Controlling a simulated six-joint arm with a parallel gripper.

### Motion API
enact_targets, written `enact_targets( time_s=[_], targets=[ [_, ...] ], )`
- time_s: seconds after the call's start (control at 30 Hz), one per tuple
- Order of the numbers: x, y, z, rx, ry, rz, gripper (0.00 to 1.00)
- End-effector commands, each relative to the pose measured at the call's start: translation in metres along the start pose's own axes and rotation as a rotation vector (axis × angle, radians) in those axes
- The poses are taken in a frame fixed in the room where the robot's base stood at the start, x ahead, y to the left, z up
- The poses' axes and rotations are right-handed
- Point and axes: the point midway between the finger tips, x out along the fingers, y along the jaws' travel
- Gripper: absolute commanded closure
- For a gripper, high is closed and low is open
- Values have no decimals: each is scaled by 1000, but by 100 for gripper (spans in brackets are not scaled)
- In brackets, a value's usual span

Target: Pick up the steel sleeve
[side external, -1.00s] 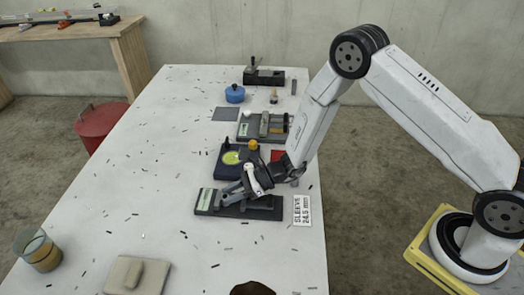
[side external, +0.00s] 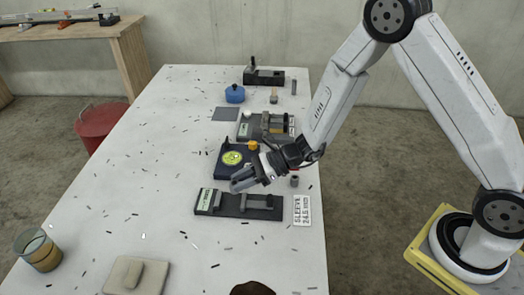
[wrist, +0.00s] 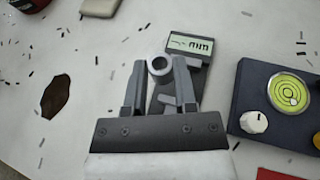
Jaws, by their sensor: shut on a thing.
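The steel sleeve (wrist: 160,67) is a grey hollow ring, seen end-on between the fingertips in the wrist view. My gripper (wrist: 160,80) is shut on it. In the side view my gripper (side external: 242,180) is raised above the black measuring fixture (side external: 262,213), and the sleeve is hard to make out there. The fixture has a green-white display, which also shows in the wrist view (wrist: 190,44). A card (side external: 302,211) reading "SLEEVE 24.5 mm" lies at the fixture's right end.
A dark blue base with a round yellow-green level (side external: 232,158) lies just behind my gripper. A small grey cylinder (side external: 295,181) stands to the right. A second fixture (side external: 262,127) is farther back. A beige block (side external: 124,273) and a cup (side external: 38,250) are in front at left.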

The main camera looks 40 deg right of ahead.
Motion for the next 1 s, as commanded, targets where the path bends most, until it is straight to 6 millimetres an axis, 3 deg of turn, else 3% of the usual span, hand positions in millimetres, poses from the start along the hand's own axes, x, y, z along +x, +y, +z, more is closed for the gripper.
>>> enact_targets(
  time_s=[0.13,0.6,1.0],
  targets=[
    [-19,12,14,-1,-2,-3,100],
    [-74,62,22,0,-1,-2,100],
    [-87,75,25,-1,-1,0,100]
  ],
)
